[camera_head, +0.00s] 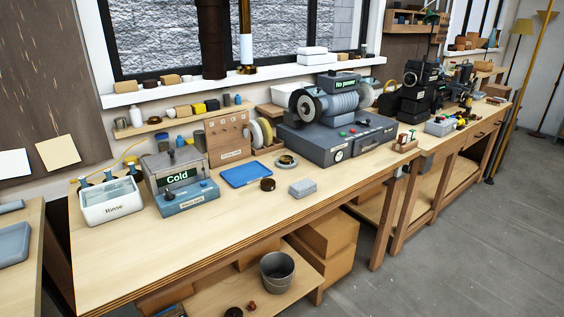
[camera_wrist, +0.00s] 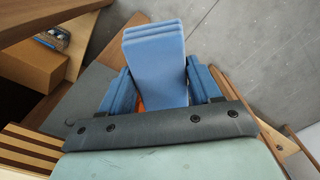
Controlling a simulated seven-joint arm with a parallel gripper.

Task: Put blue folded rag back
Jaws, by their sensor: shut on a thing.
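The blue folded rag (camera_wrist: 154,48) is in the wrist view, a light blue stack of several flat layers. My gripper (camera_wrist: 160,82) is shut on it, with a dark blue finger on each side. The rag sticks out past the fingertips, and its lower end is hidden behind the dark gripper bar. A bit of orange shows beside the left finger. Grey floor lies behind the rag in the wrist view. I cannot make out my gripper or the held rag in the head view.
The long workbench (camera_head: 150,250) has a clear front left. On it stand a Rinse tub (camera_head: 110,207), a Cold unit (camera_head: 180,180), a blue tray (camera_head: 246,174), a small grey box (camera_head: 302,188) and a grinder (camera_head: 330,105). A bucket (camera_head: 278,272) and cardboard boxes (camera_head: 328,232) are below.

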